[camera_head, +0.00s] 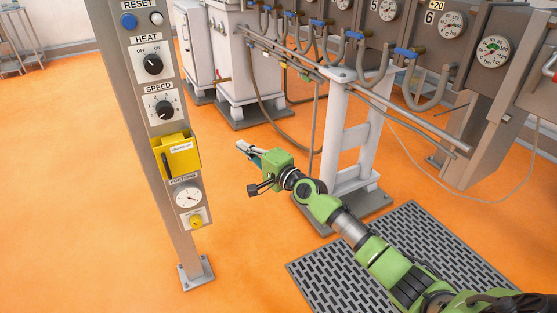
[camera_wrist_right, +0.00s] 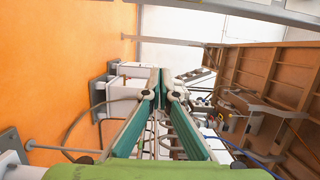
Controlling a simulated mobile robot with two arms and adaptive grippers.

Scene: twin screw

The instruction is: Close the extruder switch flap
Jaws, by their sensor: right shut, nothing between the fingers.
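The yellow extruder switch box (camera_head: 177,155) is mounted on the grey post, below the SPEED knob. A dark, slim part shows on its left side, and a small label sits on its yellow face. I cannot tell clearly how the flap stands. My right gripper (camera_head: 244,149) is to the right of the box, apart from it, pointing left and touching nothing that I can see. Its two fingers with teal sides also show in the right wrist view (camera_wrist_right: 165,88), shut and empty. The box is not recognisable in that view. My left gripper is not in view.
The grey post (camera_head: 187,240) also carries the HEAT knob (camera_head: 153,65), the SPEED knob (camera_head: 164,109), a round dial (camera_head: 187,197) and a yellow button (camera_head: 196,221). Pipes and hoses (camera_head: 290,50) and a white stand (camera_head: 347,140) are behind my right arm. Orange floor is open at left.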

